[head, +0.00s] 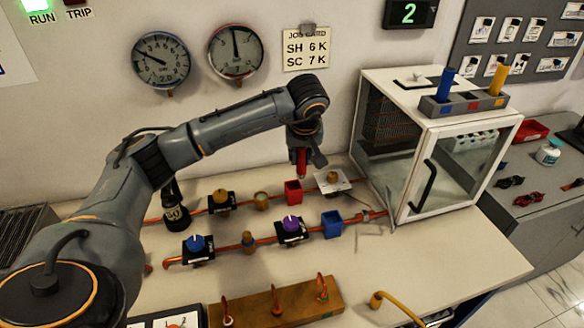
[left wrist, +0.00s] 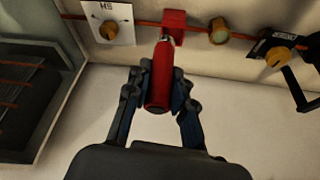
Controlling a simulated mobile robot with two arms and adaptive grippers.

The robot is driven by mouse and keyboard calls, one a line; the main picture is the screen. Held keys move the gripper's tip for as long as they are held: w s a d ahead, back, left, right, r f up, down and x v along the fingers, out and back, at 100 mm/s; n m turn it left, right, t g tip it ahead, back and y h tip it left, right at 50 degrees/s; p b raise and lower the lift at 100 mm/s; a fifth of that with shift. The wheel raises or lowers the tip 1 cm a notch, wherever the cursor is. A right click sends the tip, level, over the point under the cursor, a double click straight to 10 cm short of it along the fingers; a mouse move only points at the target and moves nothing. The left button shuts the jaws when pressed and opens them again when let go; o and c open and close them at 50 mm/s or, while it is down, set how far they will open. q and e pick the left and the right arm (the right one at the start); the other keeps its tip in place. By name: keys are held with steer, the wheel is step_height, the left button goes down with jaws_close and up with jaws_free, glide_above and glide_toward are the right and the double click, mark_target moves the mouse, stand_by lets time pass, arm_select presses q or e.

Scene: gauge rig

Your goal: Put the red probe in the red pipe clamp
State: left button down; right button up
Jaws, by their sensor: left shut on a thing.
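The red probe (head: 301,158) is held by my left gripper (head: 308,161), pointing down over the bench. In the left wrist view the red probe (left wrist: 160,82) lies between both fingers of my left gripper (left wrist: 159,95), its pale tip towards the red clamp. The red pipe clamp (head: 293,191) is a small red block on the rear pipe; it also shows in the left wrist view (left wrist: 174,20). In the head view the probe is slightly above and right of the clamp. I cannot tell whether the tip touches it. My right gripper is not in view.
A blue clamp (head: 332,224) and a purple-knobbed valve (head: 291,229) are on the front pipe. A white plate with a yellow knob (head: 333,181) is right of the red clamp. A glass-doored cabinet (head: 431,170) stands to the right, with a probe holder (head: 465,105) on top.

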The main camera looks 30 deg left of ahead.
arm_select(q)
steer(key=p+x, duration=0.1)
steer(key=x, duration=0.2)
steer(key=a+p+x, duration=0.1)
steer(key=x, duration=0.2)
steer(key=s+p+x, duration=0.1)
steer(key=x, duration=0.2)
steer(key=shift+a, duration=0.35)
steer(key=shift+w+f, duration=0.1)
steer(key=shift+f, duration=0.1)
steer(key=shift+f+b, duration=0.2)
steer(key=shift+b, duration=0.2)
steer(key=c, duration=1.1)
jaws_free()
steer(key=shift+c, duration=0.2)
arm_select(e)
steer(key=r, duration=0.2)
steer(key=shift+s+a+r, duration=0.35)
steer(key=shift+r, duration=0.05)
arm_select(q)
steer(key=shift+r, duration=0.1)
